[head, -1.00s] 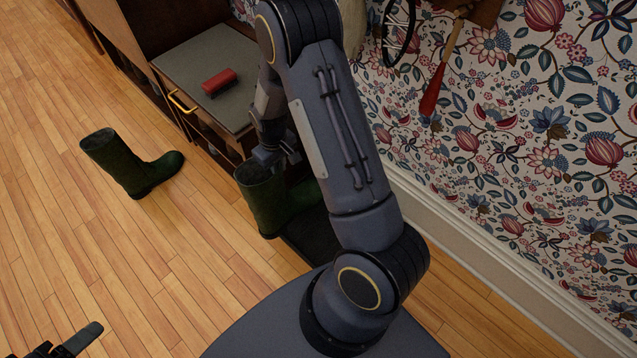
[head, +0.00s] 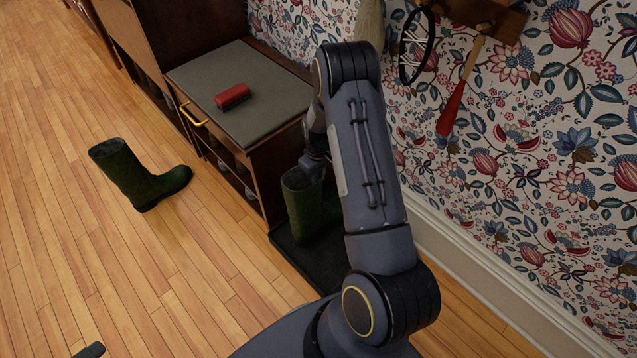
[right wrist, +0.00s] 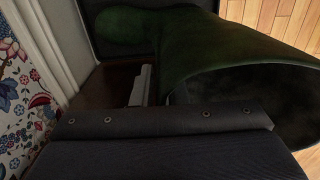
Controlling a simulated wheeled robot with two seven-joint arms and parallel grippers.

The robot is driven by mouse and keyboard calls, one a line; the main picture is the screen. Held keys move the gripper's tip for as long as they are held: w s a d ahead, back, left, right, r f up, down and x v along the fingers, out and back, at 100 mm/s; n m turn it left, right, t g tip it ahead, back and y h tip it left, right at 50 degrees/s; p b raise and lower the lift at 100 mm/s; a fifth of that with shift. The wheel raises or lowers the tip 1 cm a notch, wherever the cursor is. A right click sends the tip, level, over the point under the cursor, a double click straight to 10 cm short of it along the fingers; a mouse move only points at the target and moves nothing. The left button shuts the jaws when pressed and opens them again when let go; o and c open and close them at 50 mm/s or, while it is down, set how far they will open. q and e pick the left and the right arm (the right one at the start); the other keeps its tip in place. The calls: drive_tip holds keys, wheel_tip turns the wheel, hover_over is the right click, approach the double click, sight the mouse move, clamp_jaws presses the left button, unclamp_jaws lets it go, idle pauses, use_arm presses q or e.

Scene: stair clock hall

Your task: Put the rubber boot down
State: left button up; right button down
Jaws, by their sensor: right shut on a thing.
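A dark green rubber boot (head: 303,208) is upright at the dark mat (head: 290,262) beside the bench. My right gripper (head: 312,165) is shut on the boot's shaft near the top rim, partly hidden behind my arm. In the right wrist view the boot (right wrist: 225,40) shows its wide dark opening at the right and its foot at the top left. I cannot tell whether its sole touches the mat. A second green boot (head: 135,175) stands on the floor to the left. Only a dark tip of my left gripper (head: 90,351) shows at the bottom edge.
Papered wall (head: 560,160) and white skirting (head: 470,255) close off the right. Wooden floor (head: 130,280) is clear at the lower left.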

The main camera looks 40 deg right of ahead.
wheel_tip(320, 180, down, 3)
drive_tip(key=shift+d+f+b, duration=0.1)
drive_tip(key=shift+b, duration=0.25)
drive_tip(key=shift+f, duration=0.15)
drive_tip(key=c, duration=1.4)
unclamp_jaws()
drive_tip(key=shift+c, duration=0.2)
